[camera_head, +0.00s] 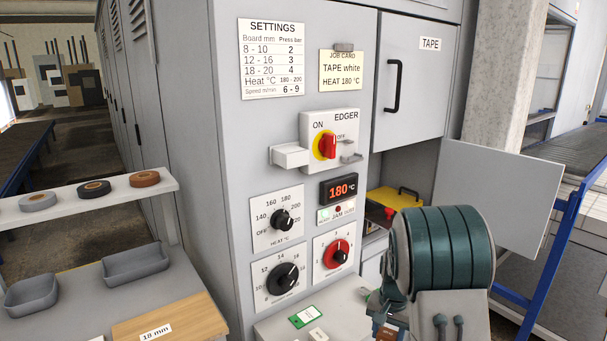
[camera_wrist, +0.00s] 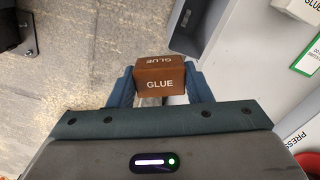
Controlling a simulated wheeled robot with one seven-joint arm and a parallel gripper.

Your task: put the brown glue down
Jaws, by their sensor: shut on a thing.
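The brown glue (camera_wrist: 160,83) is a small brown block with GLUE in white letters on two faces. In the wrist view it sits between the two blue fingers of my gripper (camera_wrist: 162,88), which are shut on it. In the head view my gripper (camera_head: 388,305) is low, right of the machine's front ledge, and a bit of the brown glue (camera_head: 387,334) shows at the bottom edge. What lies directly under the block is partly hidden by my gripper.
The edger machine (camera_head: 230,130) has a ledge (camera_head: 345,310) with a green-and-white card (camera_head: 305,317) and a white block (camera_head: 318,335). That white block also shows in the wrist view (camera_wrist: 300,8). An open door (camera_head: 490,195) and a yellow-topped box (camera_head: 395,200) are behind my arm.

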